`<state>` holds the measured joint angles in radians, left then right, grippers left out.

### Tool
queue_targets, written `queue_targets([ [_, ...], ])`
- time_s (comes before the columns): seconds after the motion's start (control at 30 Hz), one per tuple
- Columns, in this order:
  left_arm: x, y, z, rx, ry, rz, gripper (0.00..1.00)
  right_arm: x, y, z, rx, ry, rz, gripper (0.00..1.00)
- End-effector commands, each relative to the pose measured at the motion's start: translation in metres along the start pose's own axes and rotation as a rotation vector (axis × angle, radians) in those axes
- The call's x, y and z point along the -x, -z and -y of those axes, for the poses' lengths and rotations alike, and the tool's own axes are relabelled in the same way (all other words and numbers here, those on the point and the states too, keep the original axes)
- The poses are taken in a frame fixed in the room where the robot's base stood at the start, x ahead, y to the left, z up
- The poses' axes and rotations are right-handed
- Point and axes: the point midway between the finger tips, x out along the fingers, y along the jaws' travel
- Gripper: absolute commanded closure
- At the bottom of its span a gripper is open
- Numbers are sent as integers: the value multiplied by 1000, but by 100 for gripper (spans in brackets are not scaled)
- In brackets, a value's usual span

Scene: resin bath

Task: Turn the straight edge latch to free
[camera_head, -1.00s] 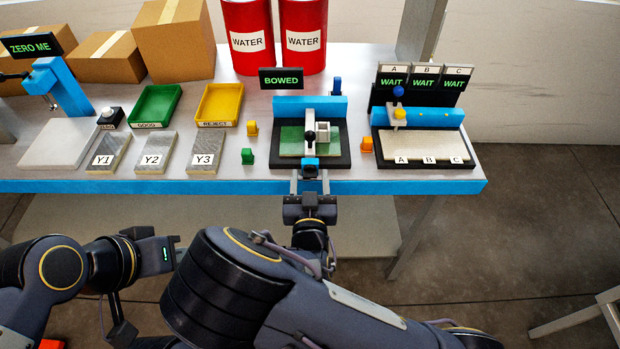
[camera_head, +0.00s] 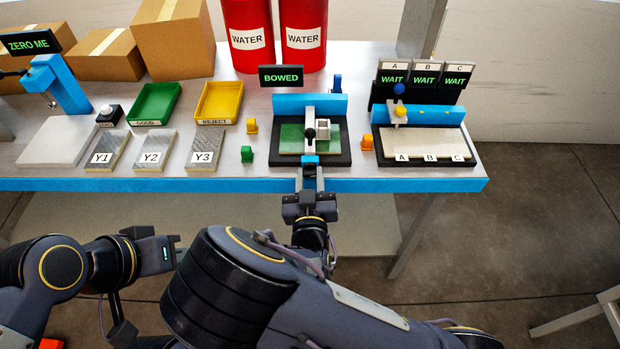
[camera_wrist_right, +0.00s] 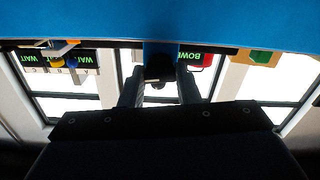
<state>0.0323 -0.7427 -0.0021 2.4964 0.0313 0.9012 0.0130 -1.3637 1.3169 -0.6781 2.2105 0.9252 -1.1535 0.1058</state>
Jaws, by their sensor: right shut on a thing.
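The bowed-plate fixture (camera_head: 340,150) stands near the bench's front edge, with a green plate and a pale straight edge with a black knob (camera_head: 309,134) on it. A small blue latch piece (camera_head: 310,159) is at its front. My right gripper (camera_head: 309,172) reaches up from below and is shut on this front piece, its fingers on either side. In the right wrist view, the fingers (camera_wrist_right: 159,88) flank a dark part (camera_wrist_right: 158,68) under a blue surface; the exact grip is hard to see. My left gripper (camera_head: 172,251) hangs at lower left, away from the fixture; its opening is unclear.
A sign reading BOWED (camera_head: 282,77) stands behind the fixture. The WAIT station (camera_head: 425,160) is farther right. Plates Y1 to Y3 lie left. The blue bench edge (camera_head: 400,185) runs below.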

Motion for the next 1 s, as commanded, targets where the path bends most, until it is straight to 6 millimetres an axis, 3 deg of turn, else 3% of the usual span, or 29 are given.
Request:
queue_targets([
  [0.5,-8,-4,4,0,0,0,100,0,-1,0,363,2,3,94],
  [1.0,-9,-5,4,0,0,0,100,1,-1,0,479,2,4,94],
])
